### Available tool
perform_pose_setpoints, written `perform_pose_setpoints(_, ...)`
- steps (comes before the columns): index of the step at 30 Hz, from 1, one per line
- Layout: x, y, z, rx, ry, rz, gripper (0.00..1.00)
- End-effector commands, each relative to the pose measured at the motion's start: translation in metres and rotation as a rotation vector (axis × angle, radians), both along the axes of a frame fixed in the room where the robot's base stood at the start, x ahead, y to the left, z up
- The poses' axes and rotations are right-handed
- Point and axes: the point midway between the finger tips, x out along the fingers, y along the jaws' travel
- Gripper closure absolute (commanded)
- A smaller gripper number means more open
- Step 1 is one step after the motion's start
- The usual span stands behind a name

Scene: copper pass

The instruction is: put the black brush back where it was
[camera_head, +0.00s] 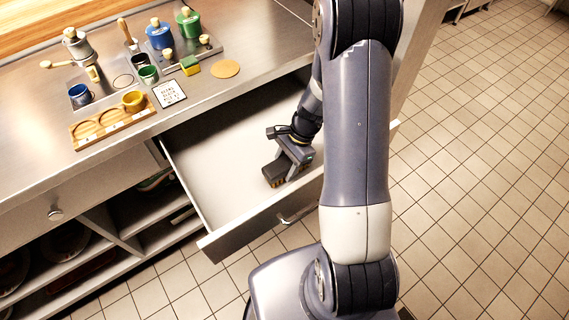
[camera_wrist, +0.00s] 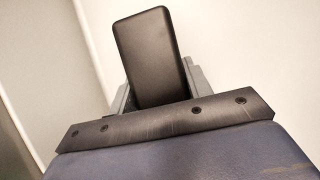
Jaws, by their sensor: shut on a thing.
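The black brush (camera_head: 274,174) is inside or just above the open drawer (camera_head: 213,205), its brown bristles pointing down. My gripper (camera_head: 291,165) is shut on the brush, over the right part of the drawer. In the wrist view the black brush (camera_wrist: 150,55) stands out between the grey fingers of my gripper (camera_wrist: 152,88), with the pale drawer surfaces behind it. I cannot tell whether the bristles touch the drawer floor.
The steel counter (camera_head: 40,105) above the drawer holds a wooden tray (camera_head: 88,132) with a yellow cup (camera_head: 134,101), a blue mug (camera_head: 80,95), a grinder (camera_head: 76,43), canisters and a sponge (camera_head: 190,66). The drawer floor left of the brush is clear. Open shelves lie below left.

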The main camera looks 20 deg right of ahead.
Motion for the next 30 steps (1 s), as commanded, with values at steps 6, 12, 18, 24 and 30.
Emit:
perform_pose_setpoints(6, 0.000, 0.000, -0.003, 0.000, 0.000, 0.000, 0.47)
perform_pose_setpoints(12, 0.000, 0.000, -0.003, 0.000, 0.000, 0.000, 0.31)
perform_pose_setpoints(18, 0.000, 0.000, -0.003, 0.000, 0.000, 0.000, 0.31)
perform_pose_setpoints(24, 0.002, -0.004, 0.009, -0.001, -0.004, 0.000, 0.31)
perform_pose_setpoints(30, 0.008, -0.020, 0.047, -0.002, -0.008, -0.002, 0.31)
